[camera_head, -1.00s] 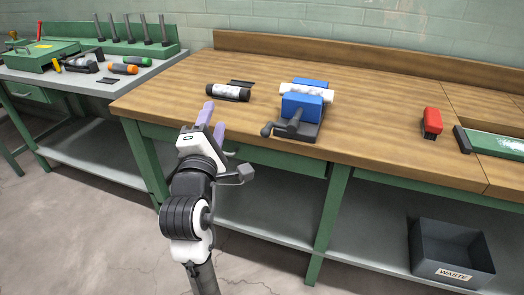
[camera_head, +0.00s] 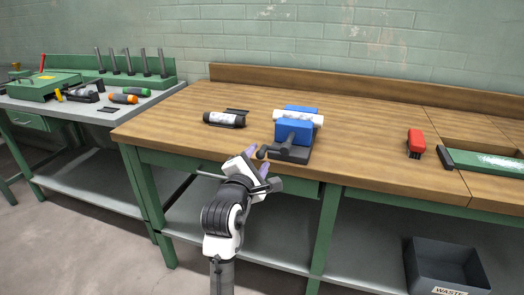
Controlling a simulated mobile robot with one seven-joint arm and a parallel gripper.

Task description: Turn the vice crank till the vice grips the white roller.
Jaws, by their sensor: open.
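The vice (camera_head: 293,132) with blue jaws stands near the front edge of the wooden bench. The white roller (camera_head: 303,117) lies between its two blue jaws; I cannot tell whether both jaws touch it. The dark vice crank (camera_head: 273,151) sticks out of the front of the vice, its knob end toward the left. My gripper (camera_head: 257,155) is open, its pale purple fingers at the bench front edge, close to the crank knob. The fingers are partly hidden by my wrist, and I cannot tell whether they touch the crank.
A waste bin (camera_head: 445,268) is below. A tool table (camera_head: 130,115) stands left.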

